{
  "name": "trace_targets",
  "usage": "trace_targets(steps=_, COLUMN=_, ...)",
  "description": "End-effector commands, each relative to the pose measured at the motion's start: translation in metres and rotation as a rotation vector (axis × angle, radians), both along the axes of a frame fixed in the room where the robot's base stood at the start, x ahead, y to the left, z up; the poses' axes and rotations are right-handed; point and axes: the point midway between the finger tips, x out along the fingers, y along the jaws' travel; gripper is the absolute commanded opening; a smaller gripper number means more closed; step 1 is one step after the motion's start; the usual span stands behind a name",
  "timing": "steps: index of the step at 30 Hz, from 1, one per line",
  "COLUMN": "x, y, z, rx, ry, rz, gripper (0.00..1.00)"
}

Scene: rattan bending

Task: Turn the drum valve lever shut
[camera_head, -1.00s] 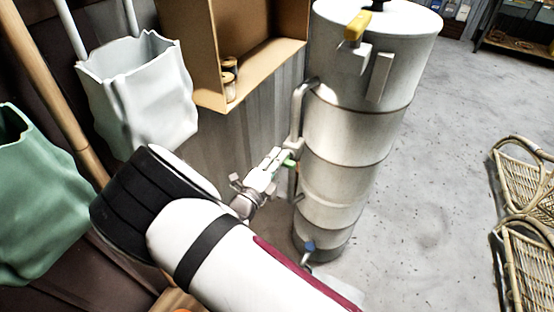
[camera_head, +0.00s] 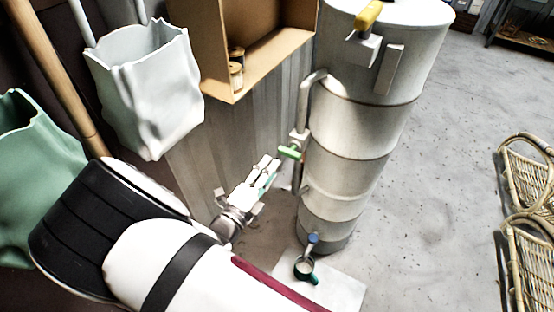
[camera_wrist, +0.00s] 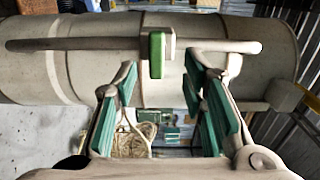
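A tall grey metal drum (camera_head: 355,130) stands upright, with a thin pipe (camera_head: 301,105) down its left side. A valve on this pipe has a green lever (camera_head: 289,152). In the wrist view the green lever (camera_wrist: 156,55) lies across the pipe (camera_wrist: 75,44), at about a right angle to it. My gripper (camera_head: 269,168) is just below and left of the lever in the head view, apart from it. In the wrist view my gripper (camera_wrist: 162,72) is open, its green-padded fingers spread either side of the lever with nothing between them.
A yellow handle (camera_head: 369,14) sits near the drum's top and a blue one (camera_head: 313,239) at its foot. A cardboard-coloured box shelf (camera_head: 262,66) and a white bag (camera_head: 150,85) are at left. Rattan pieces (camera_head: 528,185) lie right.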

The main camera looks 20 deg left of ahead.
Motion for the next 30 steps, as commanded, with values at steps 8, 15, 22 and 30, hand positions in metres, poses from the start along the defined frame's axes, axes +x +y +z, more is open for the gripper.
trace_targets(steps=8, x=-0.025, y=0.003, z=0.000, rx=0.000, ry=-0.001, rz=-0.001, gripper=0.38)
trace_targets(steps=15, x=-0.026, y=0.003, z=0.000, rx=0.000, ry=-0.001, rz=-0.002, gripper=0.38)
trace_targets(steps=22, x=-0.026, y=0.003, z=0.000, rx=0.000, ry=-0.001, rz=-0.001, gripper=0.38)
trace_targets(steps=30, x=-0.007, y=-0.026, z=0.028, rx=0.146, ry=0.011, rz=-0.133, gripper=0.38)
